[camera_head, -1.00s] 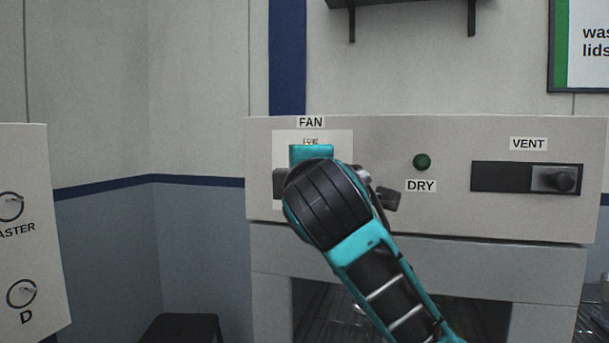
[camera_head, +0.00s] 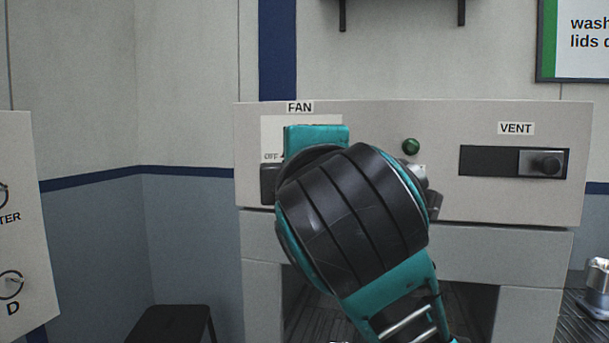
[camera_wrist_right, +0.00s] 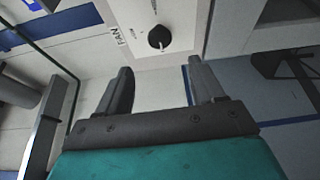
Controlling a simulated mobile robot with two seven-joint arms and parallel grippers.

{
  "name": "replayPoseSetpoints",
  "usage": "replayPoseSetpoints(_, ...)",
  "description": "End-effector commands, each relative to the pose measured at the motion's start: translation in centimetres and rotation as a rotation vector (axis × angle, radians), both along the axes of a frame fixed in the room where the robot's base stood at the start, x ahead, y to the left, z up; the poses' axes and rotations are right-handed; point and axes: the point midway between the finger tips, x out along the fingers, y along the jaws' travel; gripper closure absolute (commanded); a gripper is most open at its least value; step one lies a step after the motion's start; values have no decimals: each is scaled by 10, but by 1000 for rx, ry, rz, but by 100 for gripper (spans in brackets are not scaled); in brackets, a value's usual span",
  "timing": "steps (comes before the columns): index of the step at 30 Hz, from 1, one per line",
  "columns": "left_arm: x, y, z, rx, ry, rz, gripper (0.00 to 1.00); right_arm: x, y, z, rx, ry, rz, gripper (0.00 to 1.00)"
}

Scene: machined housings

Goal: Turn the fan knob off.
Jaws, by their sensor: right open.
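The fan knob (camera_wrist_right: 158,38) is a round black knob on a white plate in the right wrist view. The plate (camera_head: 272,135), under the FAN label, also shows in the head view with an OFF mark at its left. My right arm hides the knob there. My right gripper (camera_wrist_right: 160,82) is open and empty, its two dark fingers apart and pointing toward the panel. The knob lies beyond the fingertips, between their lines, and appears untouched. I cannot read clearly which mark the knob points to. My left gripper is not in view.
The grey machine panel (camera_head: 460,115) also carries a green button (camera_head: 411,146) and a VENT slider (camera_head: 545,163) on the right. Another panel (camera_head: 25,230) stands at the left edge. A dark stool (camera_head: 172,322) is below left. A metal object (camera_head: 598,275) sits far right.

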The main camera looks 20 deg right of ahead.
Motion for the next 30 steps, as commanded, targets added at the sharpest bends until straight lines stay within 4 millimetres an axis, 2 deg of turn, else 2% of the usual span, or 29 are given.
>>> replayPoseSetpoints(9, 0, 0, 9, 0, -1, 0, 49, -19, 5, 0, 2, 4, 1, 32)
replayPoseSetpoints(23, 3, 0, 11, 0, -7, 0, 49, -17, 5, -5, 7, 11, 3, 32)
replayPoseSetpoints(26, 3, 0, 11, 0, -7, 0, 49, -4, 5, -21, 40, 34, 16, 32)
replayPoseSetpoints(29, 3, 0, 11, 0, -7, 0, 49, 19, 7, -54, 109, 74, 43, 32)
replayPoseSetpoints(30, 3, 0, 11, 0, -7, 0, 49, 28, 9, -71, 146, 95, 58, 32)
